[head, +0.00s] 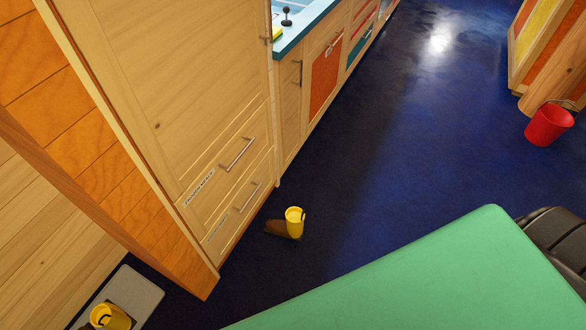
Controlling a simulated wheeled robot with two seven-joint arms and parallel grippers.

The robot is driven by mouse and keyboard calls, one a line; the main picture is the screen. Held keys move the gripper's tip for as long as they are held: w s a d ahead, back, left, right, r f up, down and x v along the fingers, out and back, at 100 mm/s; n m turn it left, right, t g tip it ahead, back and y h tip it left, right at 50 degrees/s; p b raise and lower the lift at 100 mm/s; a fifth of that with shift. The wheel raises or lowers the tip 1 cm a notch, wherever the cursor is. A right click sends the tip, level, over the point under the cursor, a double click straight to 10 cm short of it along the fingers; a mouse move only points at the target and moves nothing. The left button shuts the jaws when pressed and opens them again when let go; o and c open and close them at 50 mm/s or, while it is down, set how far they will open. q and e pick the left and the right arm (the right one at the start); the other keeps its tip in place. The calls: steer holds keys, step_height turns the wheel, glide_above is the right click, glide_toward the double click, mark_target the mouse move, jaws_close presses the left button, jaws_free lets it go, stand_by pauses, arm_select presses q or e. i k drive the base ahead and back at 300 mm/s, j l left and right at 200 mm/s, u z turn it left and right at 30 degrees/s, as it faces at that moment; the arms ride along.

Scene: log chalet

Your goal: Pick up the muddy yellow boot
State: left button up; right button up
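A yellow boot (294,222) stands on the dark blue floor near the foot of the wooden cabinet, with a brown, muddy-looking foot part pointing left. A second yellow boot (112,317) is at the bottom left on a grey mat (140,287), partly cut off by the picture's lower edge. Dark patches show on its lower part, but I cannot tell whether they are mud. Neither of my grippers is in view.
A tall wooden cabinet (190,80) with drawers and a blue-topped counter (312,22) line the left. A red bucket (548,125) stands at right. A green flat surface (450,280) covers the lower right. The middle floor is clear.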

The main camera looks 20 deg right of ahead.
mark_target(292, 228)
steer(key=z, duration=0.7)
steer(key=i+l+u, duration=0.05)
